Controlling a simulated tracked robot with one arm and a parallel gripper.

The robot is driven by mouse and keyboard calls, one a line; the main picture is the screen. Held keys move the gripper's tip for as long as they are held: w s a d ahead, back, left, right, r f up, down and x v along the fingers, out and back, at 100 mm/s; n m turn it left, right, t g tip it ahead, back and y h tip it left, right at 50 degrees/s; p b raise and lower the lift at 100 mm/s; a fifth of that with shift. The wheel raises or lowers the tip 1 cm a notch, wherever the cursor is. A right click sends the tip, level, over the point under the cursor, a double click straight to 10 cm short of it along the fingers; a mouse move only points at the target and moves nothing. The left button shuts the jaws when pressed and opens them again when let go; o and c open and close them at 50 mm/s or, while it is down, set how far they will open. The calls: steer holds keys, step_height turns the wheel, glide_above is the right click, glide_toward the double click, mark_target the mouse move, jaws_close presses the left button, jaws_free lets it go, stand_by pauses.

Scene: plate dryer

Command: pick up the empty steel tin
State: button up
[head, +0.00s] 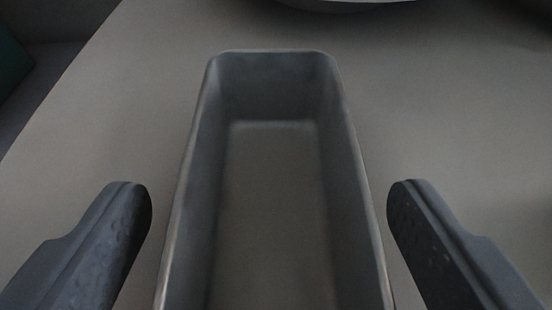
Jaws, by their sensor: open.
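The empty steel tin (344,150) is a long, narrow grey box with an open top and a bare inside. It sits on the pale surface in the middle of the head view, its long side running away from me. Its near end is cut off by the bottom edge of the picture. My gripper (270,200) is open, with one dark finger to the left of the tin and one to the right. A gap shows between each finger and the tin's side walls.
A rounded object (345,4) is partly visible at the top edge. The table's edge runs down the left, with a dark green thing (10,65) past it.

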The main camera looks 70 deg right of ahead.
steer(key=shift+w+d+f, duration=0.2)
steer(key=shift+d+f, duration=0.05)
steer(key=shift+d, duration=0.2)
steer(key=c, duration=1.1)
steer(key=shift+r, duration=0.2)
